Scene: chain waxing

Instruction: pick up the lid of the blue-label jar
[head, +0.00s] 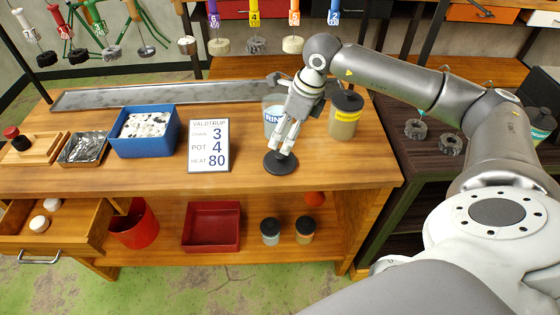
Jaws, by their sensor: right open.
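The blue-label jar (271,117) stands on the wooden bench, partly hidden behind my right gripper; its label starts "RIN". Its top shows pale, with no dark lid visible on it. A round dark lid (281,166) lies flat on the bench in front of the jar. My right gripper (284,149) is open and points down, its fingertips just above or at the middle of this lid. I cannot tell whether they touch it. My left gripper is not in view.
A yellow-label jar (345,116) with a black lid stands to the right of the gripper. A sign (209,146) stands to the left, beside a blue bin (146,144). A long metal tray (160,94) runs along the back. The bench front between sign and lid is clear.

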